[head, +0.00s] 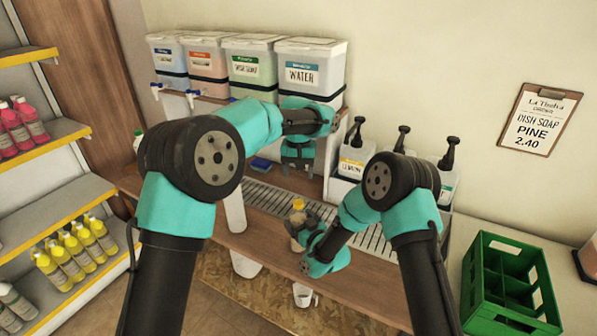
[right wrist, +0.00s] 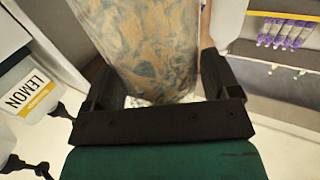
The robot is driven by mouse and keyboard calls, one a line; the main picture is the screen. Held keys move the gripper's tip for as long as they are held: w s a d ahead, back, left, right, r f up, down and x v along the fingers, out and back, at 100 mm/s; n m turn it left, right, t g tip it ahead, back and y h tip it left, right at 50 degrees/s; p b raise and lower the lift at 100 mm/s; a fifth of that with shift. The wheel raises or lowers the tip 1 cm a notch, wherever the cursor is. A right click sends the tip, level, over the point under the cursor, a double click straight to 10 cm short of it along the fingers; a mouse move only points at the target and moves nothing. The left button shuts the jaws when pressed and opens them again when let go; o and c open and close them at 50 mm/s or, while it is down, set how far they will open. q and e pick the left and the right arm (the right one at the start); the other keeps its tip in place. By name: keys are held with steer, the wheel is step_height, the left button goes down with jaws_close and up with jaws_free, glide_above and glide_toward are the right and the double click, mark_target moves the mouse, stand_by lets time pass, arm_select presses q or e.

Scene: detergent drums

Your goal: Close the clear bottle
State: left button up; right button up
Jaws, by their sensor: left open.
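The clear bottle (head: 297,217) stands upright over the counter's slotted metal strip in the head view, with a small yellowish top. I cannot tell whether that top is a cap. My right gripper (head: 302,232) has its fingers around the bottle body from the front right. In the right wrist view the see-through bottle (right wrist: 150,45) fills the space between the fingers, and the patterned floor shows through it. My left gripper (head: 298,165) is open and empty, pointing down above and behind the bottle, apart from it.
Several labelled tubs (head: 311,73) stand on a raised shelf at the back. Pump containers (head: 353,165) stand behind my right arm. A small blue object (head: 261,164) lies on the counter. A green crate (head: 511,285) is at the right. Shelves of bottles (head: 75,250) stand at the left.

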steer(key=shift+o, duration=1.4)
steer(key=v, duration=1.7)
steer(key=shift+d, duration=0.2)
steer(key=shift+s, duration=0.15)
